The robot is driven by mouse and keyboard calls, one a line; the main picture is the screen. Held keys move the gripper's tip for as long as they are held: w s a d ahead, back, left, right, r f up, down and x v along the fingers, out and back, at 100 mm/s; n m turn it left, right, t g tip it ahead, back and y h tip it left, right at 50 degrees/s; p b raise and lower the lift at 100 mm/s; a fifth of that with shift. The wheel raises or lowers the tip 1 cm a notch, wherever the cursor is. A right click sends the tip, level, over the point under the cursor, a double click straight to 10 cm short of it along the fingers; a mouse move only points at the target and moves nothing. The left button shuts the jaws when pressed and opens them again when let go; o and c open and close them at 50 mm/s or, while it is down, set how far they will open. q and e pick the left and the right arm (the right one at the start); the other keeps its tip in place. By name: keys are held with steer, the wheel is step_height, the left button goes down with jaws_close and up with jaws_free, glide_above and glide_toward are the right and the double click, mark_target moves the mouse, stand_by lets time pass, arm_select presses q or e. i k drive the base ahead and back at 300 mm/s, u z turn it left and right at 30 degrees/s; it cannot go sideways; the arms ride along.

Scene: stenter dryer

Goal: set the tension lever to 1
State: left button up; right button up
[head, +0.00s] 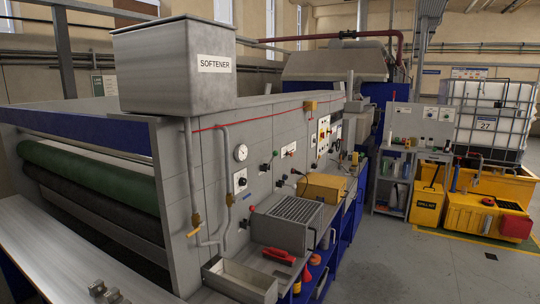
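I cannot tell for certain which part is the tension lever; no label or number for it is readable. The grey machine front carries several small controls. Neither of my grippers shows in the head view.
A SOFTENER tank (175,68) tops the machine. A ribbed grey box (287,222), a yellow box (321,187), a red tool (279,256) and an open metal tray (241,281) crowd the ledge below the controls.

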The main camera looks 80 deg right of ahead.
mark_target(275, 153)
steer(key=u, duration=1.95)
steer(key=k, duration=2.45)
steer(key=z, duration=1.5)
